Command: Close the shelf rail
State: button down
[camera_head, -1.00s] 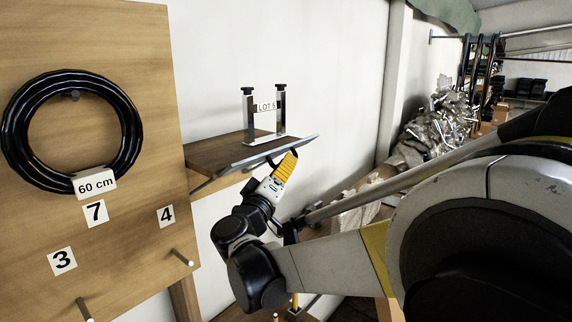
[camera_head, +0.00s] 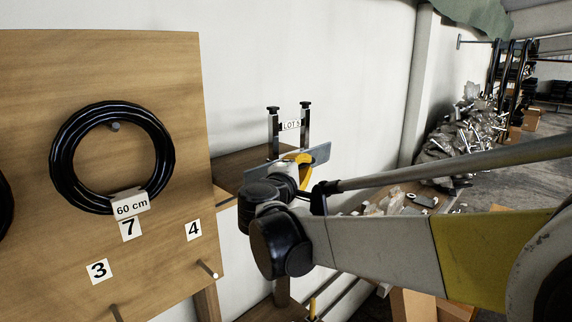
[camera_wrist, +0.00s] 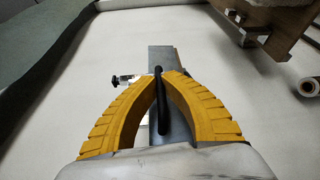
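The shelf rail (camera_head: 321,154) is a grey flat bar, standing raised along the front of the brown shelf (camera_head: 238,166), before two posts with a "LOT 5" label. In the wrist view the rail (camera_wrist: 180,128) runs lengthwise between the fingers, with a black bar handle (camera_wrist: 160,112) on it. My gripper (camera_wrist: 163,75) has its yellow fingers drawn together at the tips, on either side of the handle, and appears shut on it. In the head view my gripper (camera_head: 301,160) is in front of the rail and hides its middle.
A wooden board (camera_head: 180,80) with a black hose coil (camera_head: 65,160) and number tags stands at left. Pegs (camera_head: 206,268) stick out from it. A white wall (camera_head: 345,60) is behind the shelf. A scrap pile (camera_head: 465,135) lies to the right.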

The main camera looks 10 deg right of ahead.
jog(key=shift+w+a+r+n, duration=0.1)
jog(key=shift+w+r+n, duration=0.1)
jog(key=shift+n, duration=0.2)
dwell(0.3)
jog(key=c, duration=1.5)
grip_release()
jog(key=shift+a, duration=0.1)
jog(key=v, duration=1.2)
jog(key=shift+r, duration=0.2)
